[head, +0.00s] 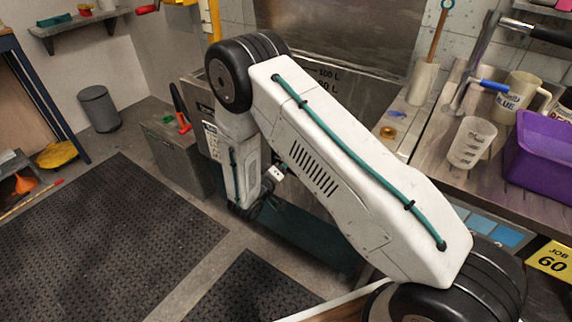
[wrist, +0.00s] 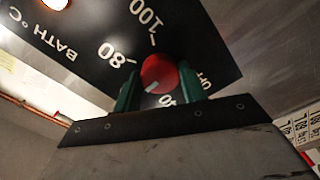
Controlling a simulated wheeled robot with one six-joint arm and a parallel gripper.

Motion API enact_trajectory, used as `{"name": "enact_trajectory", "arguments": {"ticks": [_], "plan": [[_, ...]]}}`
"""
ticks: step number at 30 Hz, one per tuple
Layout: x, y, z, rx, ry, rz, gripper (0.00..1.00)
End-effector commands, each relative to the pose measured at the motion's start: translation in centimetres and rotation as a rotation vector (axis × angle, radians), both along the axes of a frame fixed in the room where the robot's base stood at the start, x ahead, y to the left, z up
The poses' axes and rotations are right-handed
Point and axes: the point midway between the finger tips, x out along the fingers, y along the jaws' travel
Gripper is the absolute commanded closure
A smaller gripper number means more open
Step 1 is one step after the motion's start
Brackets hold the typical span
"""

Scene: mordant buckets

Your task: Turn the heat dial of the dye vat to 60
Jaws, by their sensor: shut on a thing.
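The heat dial (wrist: 158,74) is a round red knob with a white pointer line, on a black panel (wrist: 85,35) marked BATH °C in the wrist view. The 100, 80 and part of a 40 and OFF show around it. The pointer faces down-left in the picture, between the 80 and the 40; the scale there is hidden by a finger. My gripper (wrist: 160,75) has its green fingers shut on either side of the knob. In the head view my arm hides the dial; the vat's steel wall (head: 360,45) with litre marks shows behind it.
A yellow sign (head: 552,259) reads JOB 60. A grey box (head: 178,158) stands left of my arm. Dark floor mats (head: 100,240) are clear.

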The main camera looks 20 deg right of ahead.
Motion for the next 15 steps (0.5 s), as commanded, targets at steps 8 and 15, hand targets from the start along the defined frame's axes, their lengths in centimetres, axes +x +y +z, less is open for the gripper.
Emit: {"name": "enact_trajectory", "arguments": {"ticks": [8, 15], "plan": [[-0.09, -0.02, -0.12, 0.002, 0.001, 0.000, 0.81], [-0.08, -0.01, -0.11, 0.002, 0.001, 0.000, 0.37]]}}
